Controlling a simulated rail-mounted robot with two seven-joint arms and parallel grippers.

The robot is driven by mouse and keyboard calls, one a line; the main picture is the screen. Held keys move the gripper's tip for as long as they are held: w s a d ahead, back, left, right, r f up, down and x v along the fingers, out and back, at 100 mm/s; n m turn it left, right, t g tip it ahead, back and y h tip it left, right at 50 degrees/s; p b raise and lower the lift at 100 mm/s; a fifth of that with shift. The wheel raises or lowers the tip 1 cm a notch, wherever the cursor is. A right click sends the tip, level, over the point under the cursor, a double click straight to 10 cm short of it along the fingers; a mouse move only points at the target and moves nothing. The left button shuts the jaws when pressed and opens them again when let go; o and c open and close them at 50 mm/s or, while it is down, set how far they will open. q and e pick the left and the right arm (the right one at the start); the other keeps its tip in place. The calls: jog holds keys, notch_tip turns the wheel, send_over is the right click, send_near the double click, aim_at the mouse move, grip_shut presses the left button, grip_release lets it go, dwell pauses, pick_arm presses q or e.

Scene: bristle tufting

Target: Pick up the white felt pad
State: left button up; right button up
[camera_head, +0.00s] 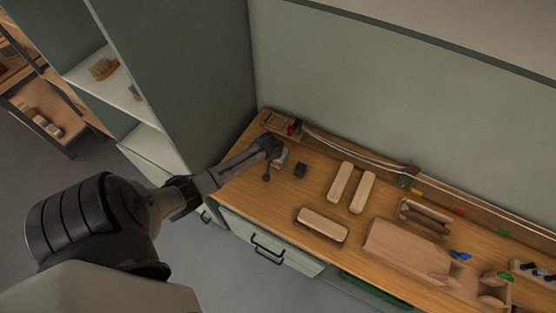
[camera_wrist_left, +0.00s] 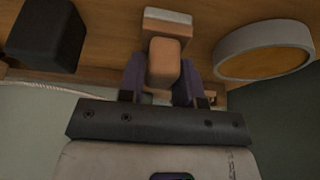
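My left gripper (camera_wrist_left: 163,75) points down at the left end of the wooden worktop. Its two dark purple fingers stand on either side of a tan block shaped like a handle. This joins a wider base with a pale white edge (camera_wrist_left: 168,15), which looks like the white felt pad. In the head view the left gripper (camera_head: 275,150) hides most of that spot, and a small pale piece (camera_head: 281,158) shows beside it. The fingers look close to the handle's sides, but I cannot tell whether they touch it. My right gripper is not in view.
Pale wooden blocks (camera_head: 322,225) lie further right. A wall closes off the back.

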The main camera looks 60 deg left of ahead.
pick_arm(q)
jog(key=c, duration=0.5)
jog(key=shift+r, duration=0.15)
jog(key=shift+r, duration=0.25)
notch_tip(320, 180, up, 4)
jog(key=shift+f+p, duration=0.1)
jog(key=shift+p, duration=0.35)
jog(key=s+d+r, duration=0.2)
jog(key=d+r, duration=0.1)
jog(key=d, duration=0.2)
jog(key=s+d+r+p, duration=0.1)
jog(key=s+d+r, duration=0.1)
jog(key=d, duration=0.3)
jog(key=shift+s+d+r+p, duration=0.3)
jog(key=shift+d+r, duration=0.1)
jog(key=shift+r, duration=0.3)
